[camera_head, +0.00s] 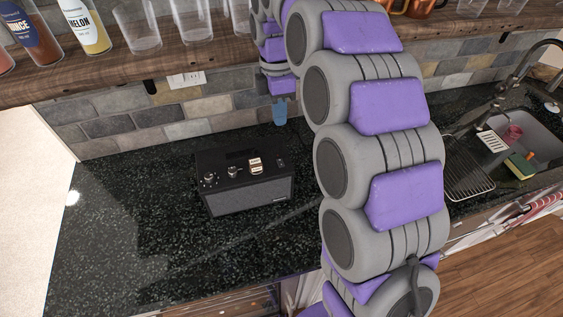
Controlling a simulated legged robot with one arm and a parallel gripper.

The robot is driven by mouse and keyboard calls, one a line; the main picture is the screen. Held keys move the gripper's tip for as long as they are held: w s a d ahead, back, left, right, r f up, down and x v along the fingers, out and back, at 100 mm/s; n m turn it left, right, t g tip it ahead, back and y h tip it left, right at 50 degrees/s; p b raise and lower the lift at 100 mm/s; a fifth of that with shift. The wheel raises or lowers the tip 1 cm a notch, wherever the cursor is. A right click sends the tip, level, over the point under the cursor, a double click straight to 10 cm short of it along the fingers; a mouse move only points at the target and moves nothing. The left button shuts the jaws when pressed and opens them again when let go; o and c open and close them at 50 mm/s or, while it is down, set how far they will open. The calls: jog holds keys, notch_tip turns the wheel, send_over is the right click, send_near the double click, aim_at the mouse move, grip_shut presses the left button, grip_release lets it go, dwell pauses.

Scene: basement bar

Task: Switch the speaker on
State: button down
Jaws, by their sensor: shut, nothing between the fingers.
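A black speaker (252,198) stands on the dark speckled counter (125,235). Its top panel carries small silver knobs (232,172), a larger pale control with a brownish face (255,166), and a small dark feature near the right end (281,162). I cannot tell which of these is the power switch or how it is set. My gripper (280,112) shows as a small blue tip hanging above and behind the speaker's right end, apart from it. It is shut and empty. My large grey and purple arm covers the area right of the speaker.
A wooden shelf (100,80) with bottles and glasses (137,25) overhangs the back. A stone-tile wall with a white outlet (187,80) stands behind. A sink (535,140) with faucet and drying rack (468,170) is at right. The counter left of the speaker is clear.

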aim_at(281, 165)
jog(key=shift+a, duration=0.2)
jog(key=f+b, duration=0.1)
jog(key=f, duration=0.3)
jog(key=s+f+b, duration=0.1)
jog(key=f, duration=0.4)
jog(key=f+b, duration=0.1)
jog(key=f, duration=0.4)
jog(key=shift+s+d, duration=0.3)
jog(key=shift+d, duration=0.05)
jog(key=shift+s, duration=0.1)
jog(key=shift+s+d+f+t, duration=0.1)
jog(key=shift+s+f+t, duration=0.1)
jog(key=shift+f+t, duration=0.15)
jog(key=shift+w+r+p, duration=0.1)
jog(key=shift+p, duration=0.2)
